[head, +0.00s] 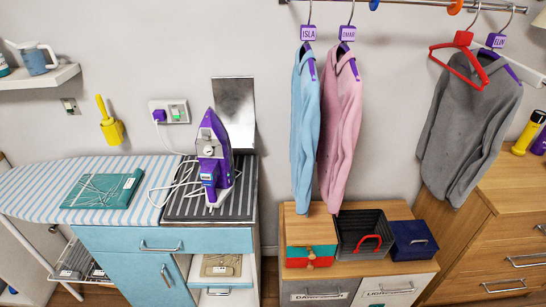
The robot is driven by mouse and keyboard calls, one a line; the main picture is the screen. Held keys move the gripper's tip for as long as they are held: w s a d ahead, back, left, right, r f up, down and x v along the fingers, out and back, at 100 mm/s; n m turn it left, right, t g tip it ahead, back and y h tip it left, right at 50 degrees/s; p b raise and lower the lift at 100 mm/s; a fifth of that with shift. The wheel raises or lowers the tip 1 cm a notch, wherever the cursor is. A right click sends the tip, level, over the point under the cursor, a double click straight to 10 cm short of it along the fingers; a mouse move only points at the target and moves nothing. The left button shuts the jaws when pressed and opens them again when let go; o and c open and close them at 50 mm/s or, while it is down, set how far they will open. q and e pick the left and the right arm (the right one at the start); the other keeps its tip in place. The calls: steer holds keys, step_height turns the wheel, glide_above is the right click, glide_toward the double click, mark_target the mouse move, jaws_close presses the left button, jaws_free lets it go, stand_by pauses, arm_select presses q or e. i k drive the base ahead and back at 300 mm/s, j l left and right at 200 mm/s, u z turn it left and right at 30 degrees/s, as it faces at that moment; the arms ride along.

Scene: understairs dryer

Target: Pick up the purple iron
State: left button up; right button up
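The purple iron (213,152) stands upright on a dark ribbed mat (240,205), on top of the blue cabinet (200,240). It has a purple and white body, with its pointed end up. Its white cord (178,180) lies in loose loops to its left and runs up to a purple plug (159,115) in the wall socket. Nothing is in front of the iron. Neither of my grippers shows in the head view.
A striped ironing board (40,190) with a teal folder (103,190) lies left of the iron. A metal plate (235,105) stands behind it. Blue (304,130) and pink (339,130) garments hang to its right, above a wooden-topped unit (400,208) holding boxes.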

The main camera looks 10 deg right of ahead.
mark_target(220, 165)
steer(key=i+j+z, duration=0.15)
steer(key=j+z, duration=0.35)
steer(key=j, duration=0.25)
steer(key=j+z, duration=0.5)
steer(key=j, duration=0.25)
steer(key=k+j+z, duration=0.1)
steer(key=j+z, duration=0.35)
steer(key=j, duration=0.35)
